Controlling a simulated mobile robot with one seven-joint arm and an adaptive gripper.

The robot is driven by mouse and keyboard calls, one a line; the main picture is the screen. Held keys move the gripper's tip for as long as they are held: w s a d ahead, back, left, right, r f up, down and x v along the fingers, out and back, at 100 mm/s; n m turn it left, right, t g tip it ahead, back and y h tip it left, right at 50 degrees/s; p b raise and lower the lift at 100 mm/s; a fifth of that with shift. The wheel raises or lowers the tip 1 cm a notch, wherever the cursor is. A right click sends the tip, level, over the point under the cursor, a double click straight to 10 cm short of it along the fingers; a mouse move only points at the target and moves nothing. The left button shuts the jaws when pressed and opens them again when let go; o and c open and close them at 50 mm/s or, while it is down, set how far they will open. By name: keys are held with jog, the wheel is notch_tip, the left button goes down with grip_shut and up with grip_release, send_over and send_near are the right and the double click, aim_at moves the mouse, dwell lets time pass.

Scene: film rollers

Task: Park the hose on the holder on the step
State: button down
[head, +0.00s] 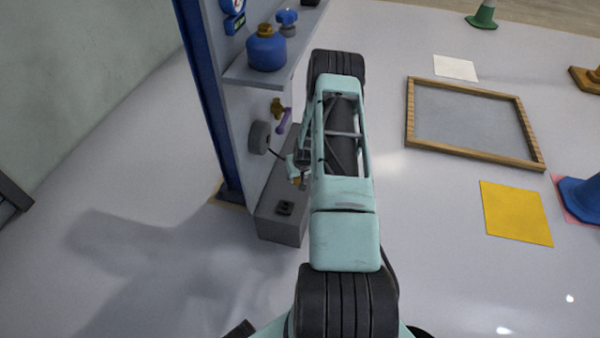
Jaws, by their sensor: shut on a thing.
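A grey step (275,226) stands against the panel. A small dark holder (285,208) sits on its top near the front end. A thin dark hose (273,152) runs from a round grey reel (259,137) on the panel towards my gripper (297,172). My gripper is shut on the hose end, above the step and beyond the holder. My arm hides part of the gripper, and the grip is too small to see well. A yellowish bit shows below the gripper; I cannot tell whether it belongs to the hose.
A brass tap (277,107) and a purple handle (284,121) are on the panel above the step. A shelf (243,78) holds a blue jug (266,49). A blue post (205,95) edges the panel. A wood-framed grey mat (468,119) and yellow sheet (516,213) lie right.

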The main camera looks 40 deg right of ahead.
jog(key=shift+w+a+f+n+y, duration=0.15)
jog(key=shift+a+f+n+y, duration=0.3)
jog(key=shift+a+f+n, duration=0.9)
jog(key=shift+w+a+f+n+y, duration=0.15)
jog(key=shift+a+f+n+y, duration=0.25)
jog(key=shift+f+n, duration=1.05)
jog(key=shift+w+a+f+n+y, duration=0.15)
jog(key=shift+a+f+n+y, duration=0.5)
jog(key=shift+f, duration=1.45)
jog(key=shift+a, duration=0.2)
jog(key=shift+b, duration=1.05)
jog(key=shift+f+b, duration=0.6)
jog(key=shift+b, duration=0.05)
jog(key=c, duration=1.6)
grip_release()
jog(key=shift+r, duration=0.1)
